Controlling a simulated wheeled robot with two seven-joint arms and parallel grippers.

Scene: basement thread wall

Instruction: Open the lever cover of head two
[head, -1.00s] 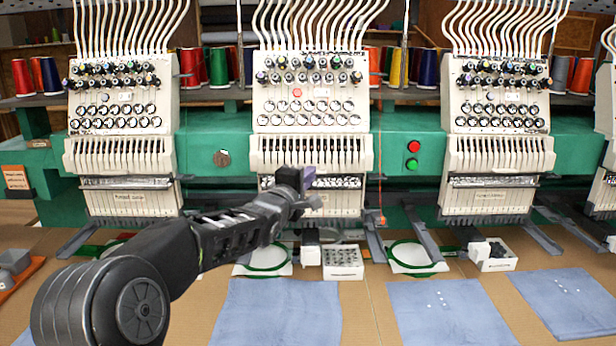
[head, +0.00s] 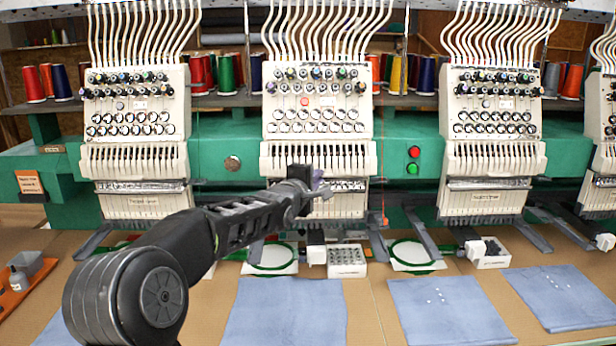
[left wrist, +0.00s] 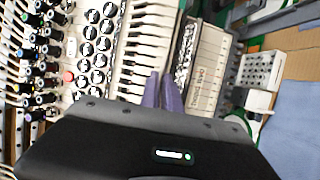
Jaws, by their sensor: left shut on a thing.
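Head two (head: 315,125) is the middle embroidery head in the head view. Its lever cover (head: 350,160) is a cream panel with a row of vertical slots, and it hangs much like the covers on the neighbouring heads. My left gripper (head: 318,187) is at the cover's lower edge, its arm crossing from the lower left. In the left wrist view the slotted cover (left wrist: 135,45) shows beside the purple fingers (left wrist: 163,85), which are close together and shut on its edge. The exact contact is partly hidden by the fingers. My right gripper is not in view.
Other heads stand left (head: 135,130) and right (head: 492,130). Below head two are a green hoop (head: 270,258) and a small white perforated box (head: 347,262). Blue cloths (head: 280,312) lie on the table. Red and green buttons (head: 413,153) sit on the green beam.

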